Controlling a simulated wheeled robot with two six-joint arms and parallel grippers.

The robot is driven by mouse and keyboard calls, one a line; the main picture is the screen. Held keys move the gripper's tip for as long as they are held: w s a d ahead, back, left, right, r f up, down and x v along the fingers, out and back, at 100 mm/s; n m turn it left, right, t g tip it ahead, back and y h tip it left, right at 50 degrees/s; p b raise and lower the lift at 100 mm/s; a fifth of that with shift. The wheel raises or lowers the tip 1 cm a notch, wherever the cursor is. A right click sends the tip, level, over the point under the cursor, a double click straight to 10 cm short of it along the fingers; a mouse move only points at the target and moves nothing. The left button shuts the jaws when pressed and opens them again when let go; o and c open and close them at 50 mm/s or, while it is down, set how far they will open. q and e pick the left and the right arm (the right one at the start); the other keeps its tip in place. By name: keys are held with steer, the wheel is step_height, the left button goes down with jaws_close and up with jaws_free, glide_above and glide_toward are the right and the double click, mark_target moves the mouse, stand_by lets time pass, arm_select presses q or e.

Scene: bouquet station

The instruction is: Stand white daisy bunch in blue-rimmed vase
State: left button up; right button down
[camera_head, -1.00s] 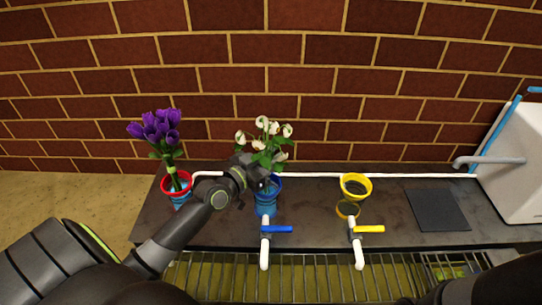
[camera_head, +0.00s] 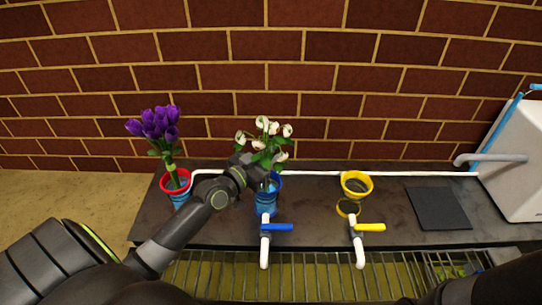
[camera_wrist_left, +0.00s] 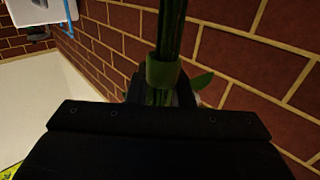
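The white daisy bunch (camera_head: 265,140) stands upright, its white heads and green leaves above the blue-rimmed vase (camera_head: 267,205). My left gripper (camera_head: 256,174) is at the stems, just over the vase's rim, coming in from the left. In the left wrist view the green stems and their green band (camera_wrist_left: 162,73) run between the dark fingers, which look shut on them. The gripper hides part of the vase mouth, and the stem ends cannot be made out clearly. My right gripper is out of view.
A red-rimmed vase (camera_head: 178,197) with purple flowers (camera_head: 156,127) stands to the left. A yellow-rimmed vase (camera_head: 357,194) stands to the right. Blue-handled (camera_head: 278,227) and yellow-handled (camera_head: 370,227) taps are in front. A white pipe crosses behind; a dark square mat (camera_head: 438,208) lies at right.

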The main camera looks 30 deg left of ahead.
arm_select(q)
steer(key=o, duration=0.5)
steer(key=shift+o, duration=0.2)
steer(key=v, duration=1.7)
steer(key=shift+s, duration=0.2)
steer(key=shift+r, duration=0.1)
